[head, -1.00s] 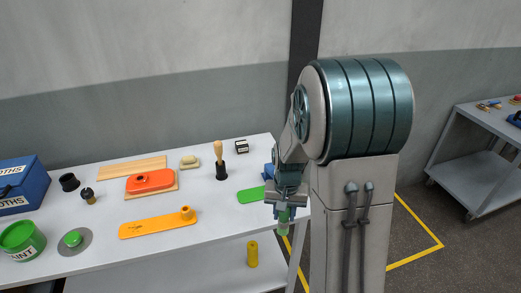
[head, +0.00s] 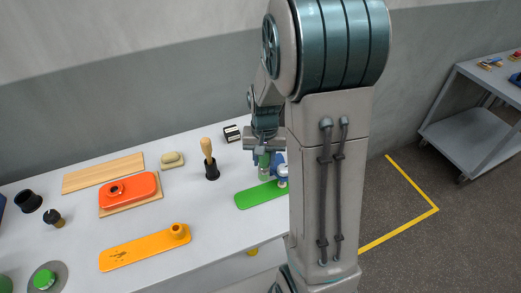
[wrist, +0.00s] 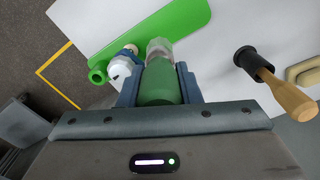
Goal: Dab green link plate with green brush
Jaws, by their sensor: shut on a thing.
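The green link plate (head: 258,195) lies flat on the white table, its right part hidden behind my arm. In the wrist view the plate (wrist: 165,25) is long and rounded, with a ringed boss (wrist: 97,76) at its near left end. My gripper (wrist: 160,92) is shut on the green brush (wrist: 160,84), whose pale tip (wrist: 159,48) points at the plate. In the head view my gripper (head: 264,152) is above the far edge of the plate. I cannot tell whether the tip touches the plate.
A blue and white object (wrist: 121,68) stands close beside the brush. A black holder (head: 212,172) with a wooden-handled tool is left of the plate. An orange plate (head: 145,247), a red-orange piece (head: 130,190) and a soap-like block (head: 172,159) lie further left.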

